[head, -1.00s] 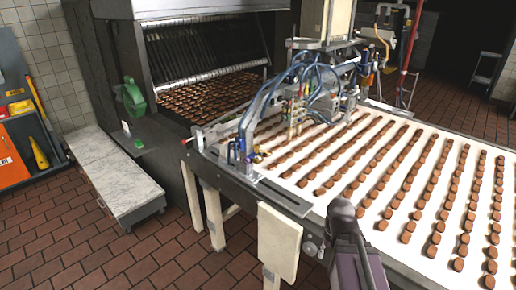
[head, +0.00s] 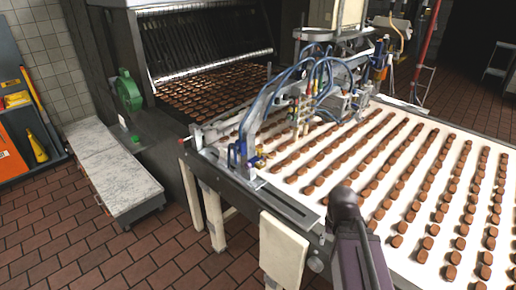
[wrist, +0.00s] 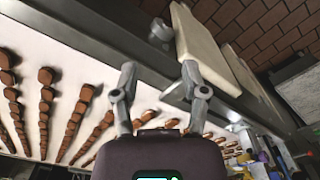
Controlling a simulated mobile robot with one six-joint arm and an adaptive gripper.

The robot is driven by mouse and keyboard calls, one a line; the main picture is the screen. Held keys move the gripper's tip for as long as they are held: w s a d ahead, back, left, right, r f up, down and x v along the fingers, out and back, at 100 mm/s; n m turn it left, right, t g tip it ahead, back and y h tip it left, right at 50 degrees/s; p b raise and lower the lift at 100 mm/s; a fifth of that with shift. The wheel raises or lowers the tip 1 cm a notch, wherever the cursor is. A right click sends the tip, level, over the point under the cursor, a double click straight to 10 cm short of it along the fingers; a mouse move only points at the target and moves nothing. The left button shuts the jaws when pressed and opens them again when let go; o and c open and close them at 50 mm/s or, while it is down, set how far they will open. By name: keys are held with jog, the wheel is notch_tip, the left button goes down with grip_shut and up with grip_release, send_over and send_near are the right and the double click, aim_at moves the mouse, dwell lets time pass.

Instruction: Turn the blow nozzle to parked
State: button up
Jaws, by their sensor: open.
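The depositing rig with blue hoses (head: 320,75) spans the white belt (head: 325,205). At its near left end are a blue fitting and a small brass piece (head: 261,156); which part is the blow nozzle is too small to tell. In the wrist view my gripper (wrist: 159,72) has its two grey fingers spread apart with nothing between them. It points toward the belt's metal side edge, away from the rig's near end. In the head view my purple arm stands in front of the belt, and its fingers cannot be made out.
Rows of brown sandwich pieces (head: 432,243) cover the belt. A cream panel (head: 284,248) hangs at the machine's near side; it also shows in the wrist view (wrist: 208,50). A grey-topped low bench (head: 120,182) stands left. The tiled floor (head: 150,255) between is clear.

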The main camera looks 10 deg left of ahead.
jog(key=shift+w+d, duration=0.15)
jog(key=shift+w, duration=0.05)
jog(key=shift+d, duration=0.1)
